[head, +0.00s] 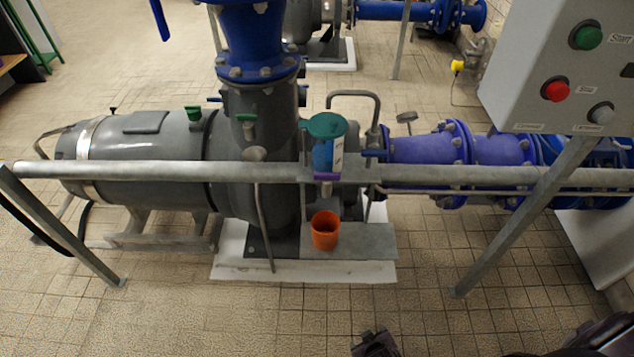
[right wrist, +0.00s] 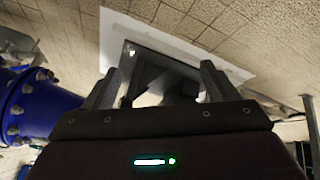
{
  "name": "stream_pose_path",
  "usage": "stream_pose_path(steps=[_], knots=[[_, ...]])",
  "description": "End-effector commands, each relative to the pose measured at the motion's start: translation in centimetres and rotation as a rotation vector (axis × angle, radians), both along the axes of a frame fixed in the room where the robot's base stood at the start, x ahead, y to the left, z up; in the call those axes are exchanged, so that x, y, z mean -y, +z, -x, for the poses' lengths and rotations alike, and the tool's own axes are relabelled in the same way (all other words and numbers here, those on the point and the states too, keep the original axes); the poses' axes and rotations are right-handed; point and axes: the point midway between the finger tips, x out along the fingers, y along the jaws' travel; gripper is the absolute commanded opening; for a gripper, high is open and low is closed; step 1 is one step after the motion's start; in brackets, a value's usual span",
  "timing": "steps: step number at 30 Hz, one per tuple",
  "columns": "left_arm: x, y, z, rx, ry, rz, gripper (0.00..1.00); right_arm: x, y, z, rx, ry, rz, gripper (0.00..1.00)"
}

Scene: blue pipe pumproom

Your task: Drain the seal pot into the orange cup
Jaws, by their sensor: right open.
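The seal pot appears to be the small blue cylinder (head: 323,156) with a green lid (head: 325,126), in front of the grey pump. A purple piece (head: 326,176) sits at its lower end, level with the rail. The orange cup (head: 324,231) stands upright on a grey metal shelf (head: 365,240), below the pot in the picture. The cup's contents cannot be made out. My right gripper (head: 375,342) is at the bottom edge of the head view, well short of the cup. In the right wrist view its two fingers (right wrist: 157,85) are apart with nothing between them. My left gripper is not in view.
A control box (head: 560,75) with green and red buttons hangs at upper right. Blue piping (head: 505,150) runs right. The tiled floor in front is clear.

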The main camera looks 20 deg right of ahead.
Motion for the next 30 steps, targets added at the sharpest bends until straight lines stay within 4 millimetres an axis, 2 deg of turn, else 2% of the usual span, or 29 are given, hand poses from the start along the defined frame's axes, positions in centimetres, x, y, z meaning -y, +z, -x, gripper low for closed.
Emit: stream_pose_path(steps=[1,3,5,8,11,14,15,18,21,25,30], knots=[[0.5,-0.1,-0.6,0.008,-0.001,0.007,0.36,-0.3,1.2,-2.0,0.049,-0.001,0.005,0.8],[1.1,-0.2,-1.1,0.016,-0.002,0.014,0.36,-0.8,3.2,-4.7,0.118,-0.005,0.014,0.8],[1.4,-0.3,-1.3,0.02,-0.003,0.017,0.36,-1.2,5.1,-7.0,0.182,-0.01,0.02,0.8],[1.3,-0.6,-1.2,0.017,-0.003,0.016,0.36,-2.2,9.2,-11.0,0.307,-0.026,0.025,0.8],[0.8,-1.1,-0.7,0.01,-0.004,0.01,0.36,-3.6,15.2,-15.4,0.466,-0.054,0.019,0.8],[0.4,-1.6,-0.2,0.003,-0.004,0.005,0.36,-5.3,23.4,-19.3,0.666,-0.102,-0.009,0.8],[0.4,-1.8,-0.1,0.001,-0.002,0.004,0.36,-6.0,27.0,-20.3,0.748,-0.129,-0.028,0.8],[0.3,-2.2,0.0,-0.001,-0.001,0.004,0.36,-7.0,34.5,-21.3,0.911,-0.197,-0.082,0.8],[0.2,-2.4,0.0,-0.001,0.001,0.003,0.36,-7.3,39.2,-21.2,1.008,-0.248,-0.127,0.8],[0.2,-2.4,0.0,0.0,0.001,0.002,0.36,-7.3,41.8,-21.1,1.059,-0.282,-0.155,0.8],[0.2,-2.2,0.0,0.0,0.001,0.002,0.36,-6.8,42.3,-22.8,1.067,-0.286,-0.155,0.8]])
